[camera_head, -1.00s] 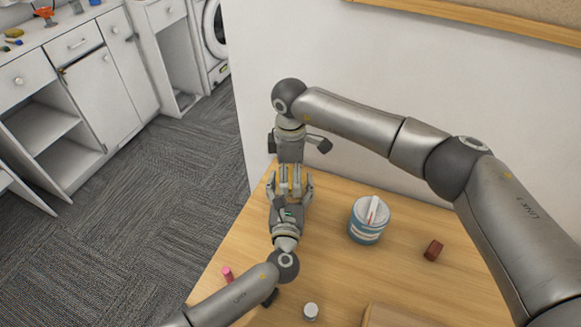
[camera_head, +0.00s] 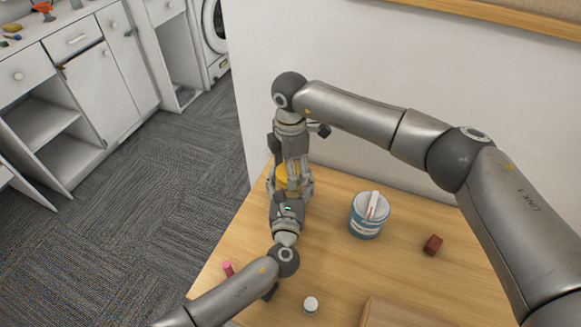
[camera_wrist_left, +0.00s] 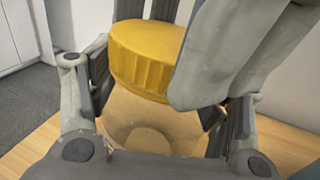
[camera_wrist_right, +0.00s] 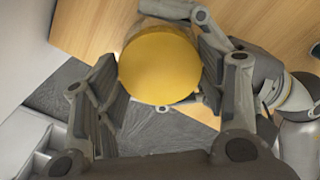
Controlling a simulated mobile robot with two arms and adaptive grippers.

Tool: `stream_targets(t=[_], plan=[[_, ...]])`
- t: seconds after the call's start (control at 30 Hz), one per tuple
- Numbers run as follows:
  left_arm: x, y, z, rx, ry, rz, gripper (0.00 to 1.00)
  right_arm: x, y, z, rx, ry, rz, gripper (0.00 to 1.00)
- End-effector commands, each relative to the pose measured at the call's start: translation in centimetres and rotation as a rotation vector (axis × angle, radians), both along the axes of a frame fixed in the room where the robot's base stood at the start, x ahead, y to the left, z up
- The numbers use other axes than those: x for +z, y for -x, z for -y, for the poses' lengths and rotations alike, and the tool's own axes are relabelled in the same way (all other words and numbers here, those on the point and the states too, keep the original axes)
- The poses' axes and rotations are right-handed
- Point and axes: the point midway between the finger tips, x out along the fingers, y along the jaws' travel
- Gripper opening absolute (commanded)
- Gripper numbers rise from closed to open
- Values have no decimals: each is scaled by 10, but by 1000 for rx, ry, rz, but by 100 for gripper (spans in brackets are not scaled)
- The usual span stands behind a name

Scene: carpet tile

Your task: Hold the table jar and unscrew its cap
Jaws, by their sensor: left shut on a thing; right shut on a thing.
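The table jar is a clear jar body (camera_wrist_left: 135,118) with a ridged yellow cap (camera_wrist_left: 145,55). The cap also shows in the right wrist view (camera_wrist_right: 160,65) and partly in the head view (camera_head: 284,178). My left gripper (camera_head: 291,190) comes from the front and is shut around the jar body. My right gripper (camera_head: 293,168) comes down from above and is shut on the cap, with a pad on each side of it. The jar is upright, with the cap seated on its top. In the head view the grippers hide most of the jar.
To the right on the wooden table (camera_head: 335,262) stand a blue and white tub (camera_head: 366,222) and a brown-red block (camera_head: 433,245). A small white-topped container (camera_head: 311,304), a pink item (camera_head: 228,268) and a wooden box (camera_head: 392,313) are at the front. A wall rises behind.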

Motion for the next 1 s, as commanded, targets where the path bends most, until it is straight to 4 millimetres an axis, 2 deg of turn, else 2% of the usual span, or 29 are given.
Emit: stream_targets(t=[1.0], plan=[[-1, 0, 0, 0, -1, -1, 5, 0, 0, 1, 1660, 2, -1, 36]])
